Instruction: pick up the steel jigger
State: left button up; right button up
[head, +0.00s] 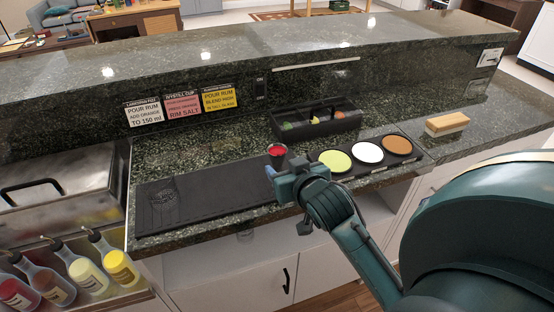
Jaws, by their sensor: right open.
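A small cup-like thing with a red top (277,150) and a darker body stands on the counter, just beyond my right gripper. I cannot tell whether it is the steel jigger; no plainly steel jigger shows elsewhere. My right gripper (284,170) is open and reaches in from the lower right. Its fingers are over the counter's front part and hide the lower part of the red-topped thing. I cannot tell whether they touch it. My left gripper is not in view.
A dark ribbed mat (215,195) bears a clear glass (163,197) at left. A tray with green, white and brown round dishes (368,153) lies right of the gripper. A black caddy (316,122) stands behind. A wooden-topped block (447,123) and bottles (90,275) flank the area.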

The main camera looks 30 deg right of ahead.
jog(key=x, duration=0.7)
jog(key=shift+w, duration=0.15)
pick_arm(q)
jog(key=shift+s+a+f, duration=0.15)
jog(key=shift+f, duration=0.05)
pick_arm(e)
jog(key=shift+c, duration=0.4)
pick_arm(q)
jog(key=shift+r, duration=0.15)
pick_arm(e)
jog(key=c, duration=1)
